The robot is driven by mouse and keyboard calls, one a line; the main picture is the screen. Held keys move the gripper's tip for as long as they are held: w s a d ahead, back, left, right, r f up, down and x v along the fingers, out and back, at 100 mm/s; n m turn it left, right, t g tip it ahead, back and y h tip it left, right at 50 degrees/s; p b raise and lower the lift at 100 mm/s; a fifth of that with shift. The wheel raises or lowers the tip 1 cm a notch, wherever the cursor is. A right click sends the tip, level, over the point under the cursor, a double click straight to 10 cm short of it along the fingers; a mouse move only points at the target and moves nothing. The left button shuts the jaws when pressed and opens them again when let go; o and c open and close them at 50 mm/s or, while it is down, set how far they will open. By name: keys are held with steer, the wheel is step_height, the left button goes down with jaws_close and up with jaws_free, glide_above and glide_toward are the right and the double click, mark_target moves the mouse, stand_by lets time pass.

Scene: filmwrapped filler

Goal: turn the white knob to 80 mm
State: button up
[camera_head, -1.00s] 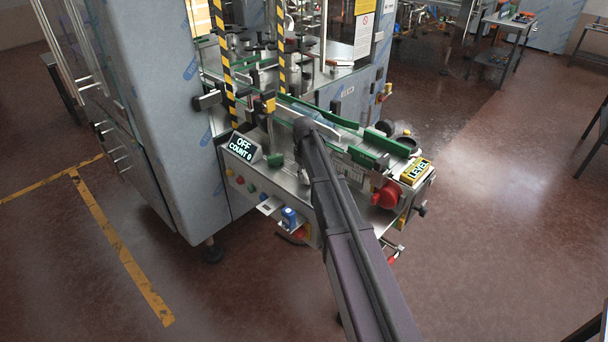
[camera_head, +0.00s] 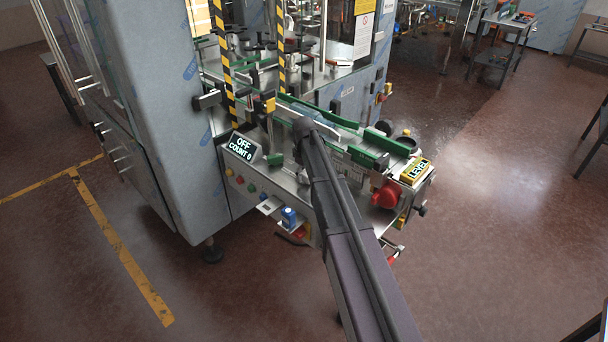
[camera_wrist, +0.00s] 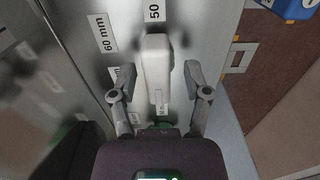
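The white knob (camera_wrist: 156,68) is a long upright bar on a metal panel in the wrist view. Its upper end lies just below a label (camera_wrist: 154,10) reading 50. A 60 mm label (camera_wrist: 102,33) is at upper left, and a further label ending in mm (camera_wrist: 115,75) is partly hidden by my left finger. My gripper (camera_wrist: 159,74) is open, with one finger on each side of the knob and a visible gap on both sides. In the head view my arm hides the knob and gripper.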

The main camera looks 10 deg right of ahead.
mark_target(304, 173)
steer(key=shift+w+m, duration=0.1)
steer(key=shift+m, duration=0.2)
stand_by(0.4)
steer(key=m, duration=2.3)
step_height(304, 173, up, 14)
steer(key=p, duration=1.4)
steer(key=s+f+n+b, duration=0.8)
steer(key=s+f+b, duration=0.1)
steer(key=s, duration=0.6)
steer(key=s+f+n+b, duration=0.8)
steer(key=s+f+b, duration=0.2)
steer(key=s, duration=0.5)
steer(key=shift+a+f, duration=0.15)
steer(key=shift+f, duration=0.15)
stand_by(0.4)
